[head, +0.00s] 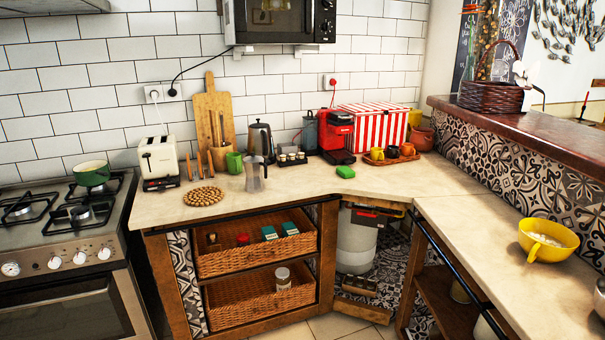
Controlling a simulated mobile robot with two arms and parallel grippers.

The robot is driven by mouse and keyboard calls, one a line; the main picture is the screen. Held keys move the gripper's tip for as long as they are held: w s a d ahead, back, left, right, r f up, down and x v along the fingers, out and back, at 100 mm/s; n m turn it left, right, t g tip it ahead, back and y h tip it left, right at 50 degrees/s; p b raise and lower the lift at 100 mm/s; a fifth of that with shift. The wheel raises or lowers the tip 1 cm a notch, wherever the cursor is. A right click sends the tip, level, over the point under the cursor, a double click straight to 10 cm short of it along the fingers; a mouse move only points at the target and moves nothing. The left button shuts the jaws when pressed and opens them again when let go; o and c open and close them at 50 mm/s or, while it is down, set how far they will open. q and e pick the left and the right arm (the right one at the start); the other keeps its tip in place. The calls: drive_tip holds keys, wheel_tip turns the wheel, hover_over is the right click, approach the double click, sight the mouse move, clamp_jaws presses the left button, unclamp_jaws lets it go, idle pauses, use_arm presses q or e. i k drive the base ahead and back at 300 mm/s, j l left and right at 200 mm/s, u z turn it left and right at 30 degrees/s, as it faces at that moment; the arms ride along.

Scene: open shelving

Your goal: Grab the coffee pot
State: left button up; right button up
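A silver, moka-style coffee pot (255,177) stands upright on the pale countertop (310,196) in the head view, left of centre. It is near the counter's front part, above the wicker drawers. A dark metal kettle (260,141) stands behind it, and a green mug (234,162) is to its left and a little behind. Neither of my grippers shows in the head view.
A round woven trivet (203,196) lies left of the pot; a white toaster (158,161) and stove (68,235) are further left. A small rack of cups (292,159) and a red coffee machine (336,133) stand behind right. The counter right of the pot is mostly clear.

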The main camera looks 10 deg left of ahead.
sight(253, 164)
drive_tip(key=i+l+u, duration=0.1)
drive_tip(key=i+u, duration=0.25)
drive_tip(key=i+l+u, duration=0.2)
drive_tip(key=i+u, duration=0.2)
drive_tip(key=i+l+u, duration=0.35)
drive_tip(key=i, duration=0.15)
